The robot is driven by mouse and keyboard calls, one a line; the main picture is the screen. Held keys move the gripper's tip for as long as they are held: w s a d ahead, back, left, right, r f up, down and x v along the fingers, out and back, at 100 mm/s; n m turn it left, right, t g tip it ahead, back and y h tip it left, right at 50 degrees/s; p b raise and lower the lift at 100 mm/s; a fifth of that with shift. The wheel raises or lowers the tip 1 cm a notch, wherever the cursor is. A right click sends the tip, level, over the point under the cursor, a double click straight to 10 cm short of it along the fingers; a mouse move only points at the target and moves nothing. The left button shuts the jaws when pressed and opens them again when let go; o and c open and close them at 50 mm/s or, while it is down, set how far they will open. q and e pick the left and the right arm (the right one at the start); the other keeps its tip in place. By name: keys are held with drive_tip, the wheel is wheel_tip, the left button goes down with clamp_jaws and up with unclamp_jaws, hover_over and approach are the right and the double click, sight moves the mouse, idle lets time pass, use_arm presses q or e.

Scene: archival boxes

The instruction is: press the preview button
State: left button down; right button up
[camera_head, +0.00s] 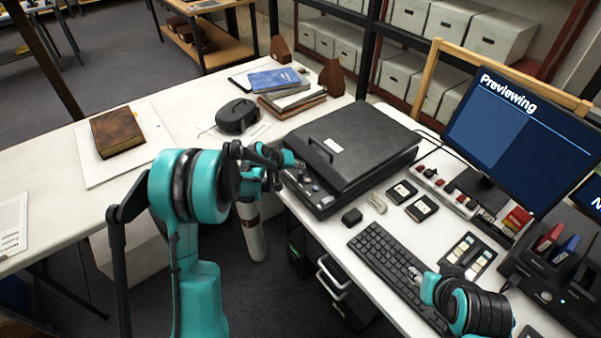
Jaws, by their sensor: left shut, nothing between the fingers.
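A black flatbed scanner (352,143) with its lid closed sits on the white desk. Its front-left control panel (318,193) carries several small round buttons; their labels are too small to read. My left gripper (297,164) is shut and empty, with its tips at the far end of this panel. I cannot tell whether they touch a button, as the gripper hides part of the panel. The monitor (522,130) shows "Previewing" on a blue screen. My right gripper (415,273) is over the keyboard (385,262); its fingers are too small to judge.
Small black cartridges (421,208) and a dark block (352,216) lie in front of the scanner. A stack of books (290,93) and a black case (237,115) stand behind it. A brown book (117,131) lies on a white board at left. A power strip (445,190) runs near the monitor.

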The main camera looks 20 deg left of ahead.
sight(299, 174)
use_arm(q)
drive_tip(key=shift+r+p, duration=1.7)
drive_tip(key=shift+r, duration=0.9)
drive_tip(key=shift+f, duration=0.1)
